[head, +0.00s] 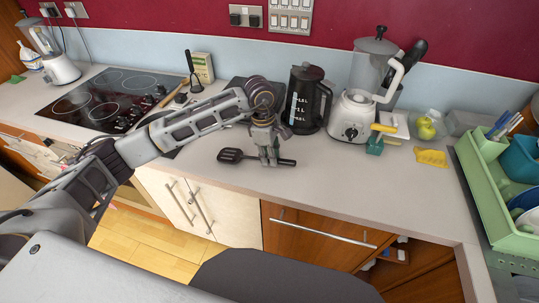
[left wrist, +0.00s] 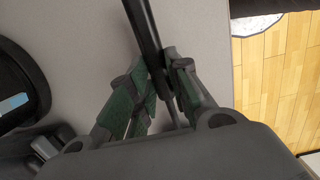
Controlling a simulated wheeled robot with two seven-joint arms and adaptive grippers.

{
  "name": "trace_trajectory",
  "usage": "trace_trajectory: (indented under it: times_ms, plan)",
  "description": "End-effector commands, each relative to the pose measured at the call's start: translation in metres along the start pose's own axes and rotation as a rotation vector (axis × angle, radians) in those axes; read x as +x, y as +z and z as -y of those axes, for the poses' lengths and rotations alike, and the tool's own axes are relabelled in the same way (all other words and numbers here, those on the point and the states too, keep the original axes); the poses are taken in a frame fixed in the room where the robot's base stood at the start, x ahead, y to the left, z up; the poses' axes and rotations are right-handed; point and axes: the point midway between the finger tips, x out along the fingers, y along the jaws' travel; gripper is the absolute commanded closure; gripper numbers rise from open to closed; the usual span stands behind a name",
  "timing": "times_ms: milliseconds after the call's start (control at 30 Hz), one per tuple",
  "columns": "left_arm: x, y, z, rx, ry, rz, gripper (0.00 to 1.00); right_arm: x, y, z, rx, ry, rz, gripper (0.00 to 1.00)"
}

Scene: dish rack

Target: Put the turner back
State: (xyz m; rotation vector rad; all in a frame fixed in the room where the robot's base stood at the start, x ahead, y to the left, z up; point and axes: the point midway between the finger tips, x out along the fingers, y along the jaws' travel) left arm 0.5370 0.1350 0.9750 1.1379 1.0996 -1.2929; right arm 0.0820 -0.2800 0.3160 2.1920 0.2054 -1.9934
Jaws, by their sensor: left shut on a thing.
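The black slotted turner (head: 232,155) lies flat on the counter, with its head to the left and its handle to the right. My left gripper (head: 269,158) comes down from above and is shut on the turner's handle. In the left wrist view the dark handle (left wrist: 146,30) runs between the green-padded fingers (left wrist: 152,92). The handle looks at or very close to the counter surface. My right gripper is not in view.
A black kettle (head: 306,100) and a white blender (head: 354,118) stand behind and right of the gripper. A black cooktop (head: 110,95) is at left. The counter front is clear.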

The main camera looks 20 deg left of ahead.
Motion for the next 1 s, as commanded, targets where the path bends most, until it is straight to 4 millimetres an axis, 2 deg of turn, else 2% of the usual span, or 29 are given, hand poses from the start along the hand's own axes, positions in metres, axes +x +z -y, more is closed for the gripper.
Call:
trace_trajectory:
  times_ms: [500,1000]
  plan:
    - [0.008,0.001,0.0,0.0,0.0,-0.04,1.0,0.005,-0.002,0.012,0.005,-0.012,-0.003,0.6]
    - [0.017,0.002,0.0,0.001,0.0,-0.08,1.0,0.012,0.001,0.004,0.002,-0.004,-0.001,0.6]
